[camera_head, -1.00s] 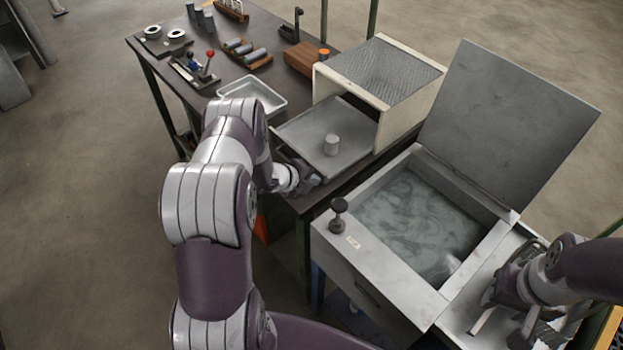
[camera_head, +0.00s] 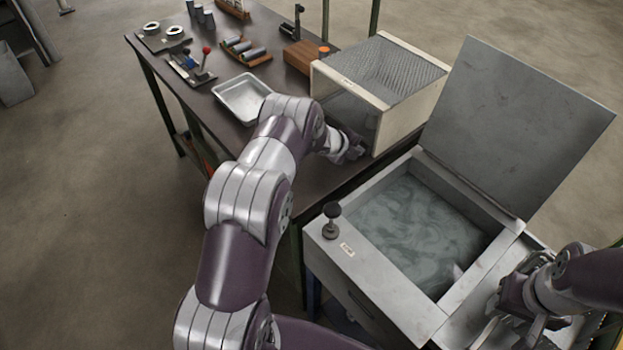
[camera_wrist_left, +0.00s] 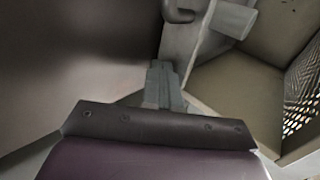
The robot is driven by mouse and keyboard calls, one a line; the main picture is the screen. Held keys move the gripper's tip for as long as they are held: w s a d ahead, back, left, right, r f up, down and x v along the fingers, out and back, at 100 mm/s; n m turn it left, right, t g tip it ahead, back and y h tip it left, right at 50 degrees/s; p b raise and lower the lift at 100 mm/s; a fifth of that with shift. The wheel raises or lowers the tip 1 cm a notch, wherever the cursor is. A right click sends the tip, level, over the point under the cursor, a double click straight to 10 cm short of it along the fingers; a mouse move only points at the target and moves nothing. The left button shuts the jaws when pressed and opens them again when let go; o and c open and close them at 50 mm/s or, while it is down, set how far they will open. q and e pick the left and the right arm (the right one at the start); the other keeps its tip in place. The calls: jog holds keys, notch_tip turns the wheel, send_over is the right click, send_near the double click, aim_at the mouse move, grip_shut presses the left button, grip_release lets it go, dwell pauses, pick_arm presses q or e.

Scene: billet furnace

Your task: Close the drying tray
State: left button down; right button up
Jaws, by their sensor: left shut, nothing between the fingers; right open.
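The drying box (camera_head: 400,117) has cream walls and a mesh top, at the back right of the dark table. Its tray no longer sticks out over the table in the head view; a grey surface (camera_head: 345,112) shows in the front opening, and my arm hides its lower edge. My left gripper (camera_head: 356,152) is shut and empty, low at the box's front right corner. In the left wrist view its fingers (camera_wrist_left: 163,82) are close to a light grey metal part; contact cannot be told. My right gripper (camera_head: 512,312) is open at the lower right, partly hidden.
An open liquid tank (camera_head: 340,262) with a raised lid (camera_head: 515,125) and a black knob (camera_head: 331,220) stands right of the table. A shallow metal pan (camera_head: 243,98) lies left of my left arm. Racks and small parts fill the table's far end.

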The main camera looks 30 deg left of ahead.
pick_arm(q)
jog(key=shift+w+d+r, duration=0.1)
jog(key=shift+w+d, duration=0.1)
jog(key=shift+w, duration=0.25)
jog(key=shift+w+d+r, duration=0.1)
jog(key=shift+w+d, duration=0.05)
jog(key=shift+w, duration=0.3)
jog(key=shift+d, duration=0.1)
jog(key=shift+w+r, duration=0.1)
jog(key=shift+r, duration=0.05)
